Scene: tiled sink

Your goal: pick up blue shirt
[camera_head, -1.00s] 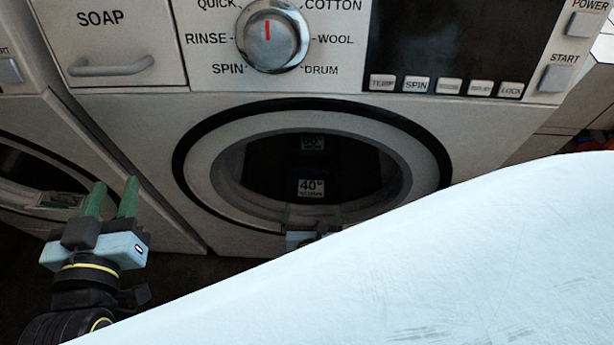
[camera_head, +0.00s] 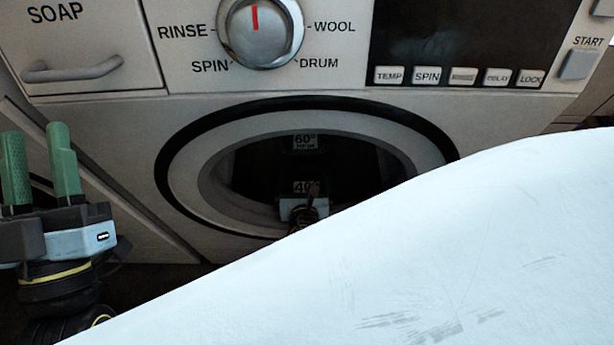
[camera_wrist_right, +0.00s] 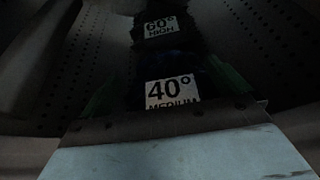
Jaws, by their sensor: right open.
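My right gripper (camera_head: 305,205) is inside the round opening of the washing machine (camera_head: 190,190). In the right wrist view its green fingers (camera_wrist_right: 165,85) are spread apart, with nothing clearly held between them. A dark, slightly bluish patch (camera_wrist_right: 209,72) lies ahead of the fingers in the dim drum, beside the 40° label (camera_wrist_right: 170,92). I cannot tell for sure whether it is the blue shirt. My left gripper (camera_head: 36,135) is open and empty at the left edge of the head view, outside the machine.
A 60° label (camera_wrist_right: 160,28) shows above the 40° one. The perforated drum wall (camera_wrist_right: 270,40) curves around the right gripper. The opening's pale rim (camera_head: 205,180) surrounds the right arm. The dial (camera_head: 262,32) and soap drawer (camera_head: 80,50) are above.

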